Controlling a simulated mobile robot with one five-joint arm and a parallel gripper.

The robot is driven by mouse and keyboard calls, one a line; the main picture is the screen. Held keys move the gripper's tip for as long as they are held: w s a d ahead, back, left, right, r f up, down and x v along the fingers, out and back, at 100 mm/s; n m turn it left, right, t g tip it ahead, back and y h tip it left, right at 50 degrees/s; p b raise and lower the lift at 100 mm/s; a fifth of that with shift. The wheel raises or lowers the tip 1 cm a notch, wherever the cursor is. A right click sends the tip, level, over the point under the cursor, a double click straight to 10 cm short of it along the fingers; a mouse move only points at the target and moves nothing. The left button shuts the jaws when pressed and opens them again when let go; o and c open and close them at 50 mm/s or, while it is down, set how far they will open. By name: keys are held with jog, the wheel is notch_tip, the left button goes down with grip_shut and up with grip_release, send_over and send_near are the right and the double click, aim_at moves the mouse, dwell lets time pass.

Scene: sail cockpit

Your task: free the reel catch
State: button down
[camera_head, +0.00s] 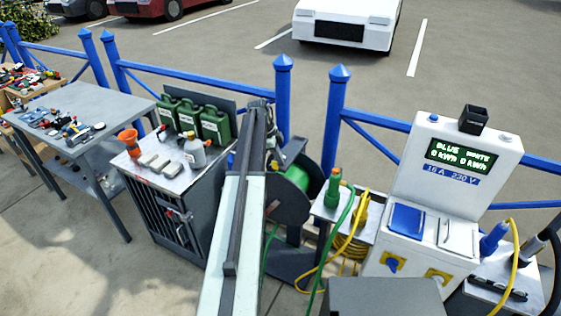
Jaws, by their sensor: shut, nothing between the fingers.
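The reel (296,178) stands just right of my arm, with a dark round side and a green drum. My arm reaches away from the bottom of the view and covers the reel's left part. My gripper (273,153) is at the arm's far end, close to the reel's upper left side; it is shut and empty. A small yellow part shows beside it, but I cannot tell whether it is the reel catch or whether they touch. A green hose hangs below the reel.
Blue railings (282,95) run behind.

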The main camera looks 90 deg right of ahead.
jog(key=shift+w+d, duration=0.1)
jog(key=shift+w, duration=0.2)
dwell(0.4)
notch_tip(320, 180, up, 10)
jog(key=s+p, duration=0.1)
jog(key=p, duration=0.8)
jog(key=shift+a+f, duration=0.2)
jog(key=shift+f, duration=0.05)
